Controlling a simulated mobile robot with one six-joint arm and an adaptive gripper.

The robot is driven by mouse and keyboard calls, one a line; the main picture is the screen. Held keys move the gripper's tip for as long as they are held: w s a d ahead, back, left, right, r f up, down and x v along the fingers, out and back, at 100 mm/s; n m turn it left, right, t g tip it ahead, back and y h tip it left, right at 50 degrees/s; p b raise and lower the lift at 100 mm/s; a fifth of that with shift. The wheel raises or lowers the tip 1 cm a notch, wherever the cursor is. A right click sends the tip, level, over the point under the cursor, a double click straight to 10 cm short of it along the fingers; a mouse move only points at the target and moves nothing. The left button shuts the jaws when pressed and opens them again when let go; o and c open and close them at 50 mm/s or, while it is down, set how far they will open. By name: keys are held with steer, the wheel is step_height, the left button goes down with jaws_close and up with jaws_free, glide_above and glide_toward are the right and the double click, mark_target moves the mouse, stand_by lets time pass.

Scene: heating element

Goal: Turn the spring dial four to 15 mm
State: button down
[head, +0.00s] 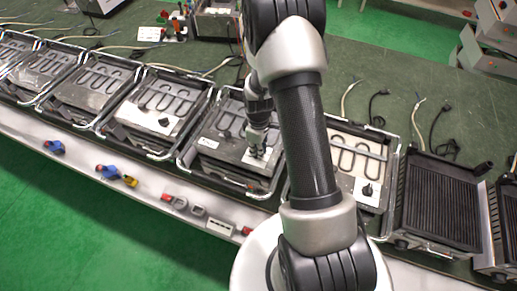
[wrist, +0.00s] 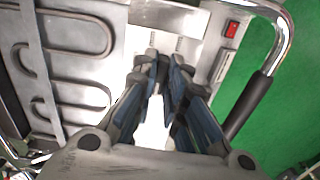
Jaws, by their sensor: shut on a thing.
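Several metal heater units stand in a row in the head view, some with a black dial on a pale plate. My gripper (head: 258,150) points down at the front right of one unit (head: 214,146), in the middle of the row. In the wrist view my gripper's (wrist: 164,66) blue-padded fingers reach onto a metal panel (wrist: 200,22) and close around a small dial there. The dial is hidden between the fingers, so its setting cannot be read. A black dial (head: 367,190) shows on the unit to the right.
A heating coil (wrist: 75,35) lies left of my fingers in the wrist view. A red switch (wrist: 231,29) and a chrome handle with a black grip (wrist: 249,104) are on the right.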

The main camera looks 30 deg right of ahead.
steer(key=m+b, duration=0.1)
steer(key=m, duration=0.3)
steer(key=shift+a+m, duration=0.1)
steer(key=shift+m, duration=0.2)
steer(key=m, duration=0.4)
steer(key=shift+a+m+b, duration=0.1)
steer(key=shift+m+b, duration=0.2)
steer(key=m, duration=0.4)
steer(key=shift+m+b, duration=0.3)
steer(key=shift+b, duration=0.05)
steer(key=shift+a+m, duration=0.1)
steer(key=shift+m, duration=1.7)
steer(key=c, duration=1.6)
jaws_free()
steer(key=shift+c, duration=0.2)
